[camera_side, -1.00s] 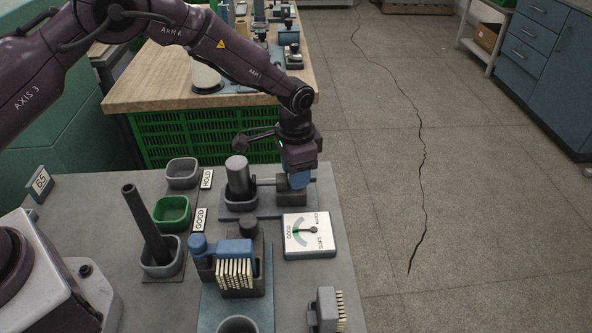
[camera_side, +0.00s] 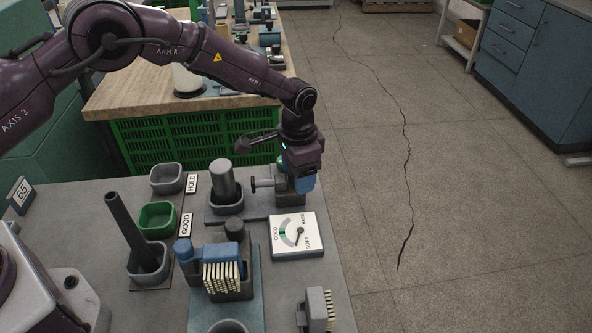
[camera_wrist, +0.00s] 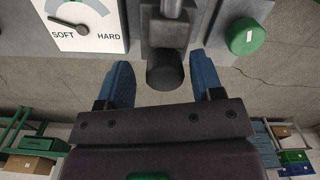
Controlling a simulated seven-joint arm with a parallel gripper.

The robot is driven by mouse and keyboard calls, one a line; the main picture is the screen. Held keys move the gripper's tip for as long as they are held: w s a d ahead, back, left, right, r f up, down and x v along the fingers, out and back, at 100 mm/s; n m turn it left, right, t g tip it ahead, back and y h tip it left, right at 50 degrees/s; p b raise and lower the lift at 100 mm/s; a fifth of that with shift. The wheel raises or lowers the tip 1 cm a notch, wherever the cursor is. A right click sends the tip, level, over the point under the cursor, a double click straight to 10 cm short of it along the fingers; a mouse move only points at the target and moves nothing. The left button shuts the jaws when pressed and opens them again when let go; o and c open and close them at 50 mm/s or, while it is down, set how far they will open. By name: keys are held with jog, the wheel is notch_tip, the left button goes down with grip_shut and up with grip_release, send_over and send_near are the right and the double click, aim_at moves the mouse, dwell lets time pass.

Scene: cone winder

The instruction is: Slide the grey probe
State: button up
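The grey probe (camera_side: 265,183) is a horizontal rod with a round disc at its left end, passing through a block beside the grey upright cone package (camera_side: 222,180). The disc stands a small gap to the right of the package. In the wrist view the rod (camera_wrist: 171,8) enters the grey block, and a dark round knob (camera_wrist: 165,70) sits at its near end. My gripper (camera_wrist: 162,70) has its blue fingers either side of the knob, with narrow gaps showing on both sides. In the side view my gripper (camera_side: 301,184) hides the probe's right end.
A dial card (camera_side: 297,252) lies just in front, its needle toward SOFT. Green (camera_side: 157,218) and grey (camera_side: 167,178) trays stand left, with a tilted dark rod (camera_side: 133,230) in another. A green-topped knob (camera_wrist: 245,37) stands beside the block. The table's right edge is close.

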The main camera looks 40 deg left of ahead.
aim_at(286, 193)
jog(key=shift+a, duration=0.1)
notch_tip(286, 193, up, 13)
dwell(0.5)
jog(key=s+a+r+n+t, duration=0.2)
jog(key=s+a+r, duration=0.2)
jog(key=s, duration=0.6)
jog(key=s+a+r+n+t, duration=0.1)
jog(key=s+a+r, duration=0.4)
jog(key=s, duration=0.6)
jog(key=s+a+r+n+t, duration=0.2)
jog(key=s+a+r, duration=0.3)
jog(key=s, duration=0.5)
jog(key=shift+s+r+n+t, duration=0.3)
jog(key=shift+r+n, duration=0.2)
jog(key=shift+r, duration=0.25)
